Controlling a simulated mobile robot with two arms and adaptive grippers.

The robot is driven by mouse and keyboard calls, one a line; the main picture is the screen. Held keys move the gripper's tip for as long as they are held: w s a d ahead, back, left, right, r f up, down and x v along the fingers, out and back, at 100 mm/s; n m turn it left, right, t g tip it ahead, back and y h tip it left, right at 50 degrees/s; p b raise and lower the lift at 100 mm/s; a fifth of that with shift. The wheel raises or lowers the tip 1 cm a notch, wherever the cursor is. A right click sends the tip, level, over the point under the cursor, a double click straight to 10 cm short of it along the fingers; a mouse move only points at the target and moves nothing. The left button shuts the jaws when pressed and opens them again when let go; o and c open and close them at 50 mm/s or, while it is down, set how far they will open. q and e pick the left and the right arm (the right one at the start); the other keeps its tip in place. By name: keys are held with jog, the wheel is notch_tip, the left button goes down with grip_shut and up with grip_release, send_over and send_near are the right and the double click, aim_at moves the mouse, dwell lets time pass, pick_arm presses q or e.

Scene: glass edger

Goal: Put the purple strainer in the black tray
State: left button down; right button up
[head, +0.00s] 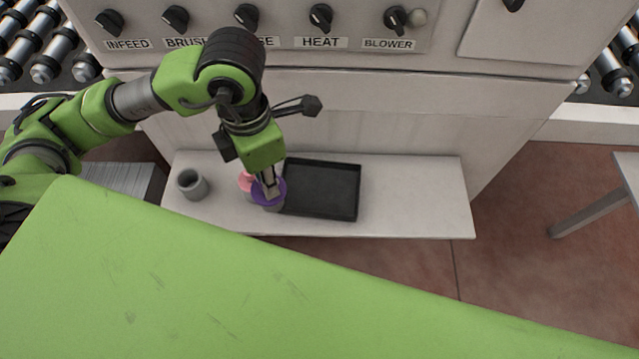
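The purple strainer (281,192) is on or just above the pale shelf, close to the left edge of the black tray (321,215). Only its purple rim and part of its side show. My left gripper (269,190) points down at the strainer, with its fingers over or inside the rim. I cannot tell whether the fingers are closed on it. The black tray is shallow, rectangular and empty. My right gripper is not in view.
A pink object (245,181) sits right behind and left of the strainer, partly hidden by my gripper. A grey cup (192,185) stands farther left on the shelf (415,200). The shelf is clear right of the tray. A machine panel with knobs rises behind.

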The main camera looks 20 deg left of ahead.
pick_arm(q)
jog(key=shift+s+a+f+n, duration=0.1)
jog(key=shift+s+f+n, duration=0.05)
jog(key=shift+n, duration=0.85)
jog(key=shift+w+f, duration=0.1)
jog(key=shift+w, duration=0.1)
jog(key=w+d+f+p, duration=0.1)
jog(key=w+d+f, duration=0.1)
jog(key=w+f, duration=0.2)
jog(key=w+d+f+p, duration=0.2)
jog(key=w+f, duration=0.2)
jog(key=w+d+f+p, duration=0.2)
jog(key=w+f, duration=0.2)
jog(key=f, duration=0.1)
jog(key=shift+d, duration=0.1)
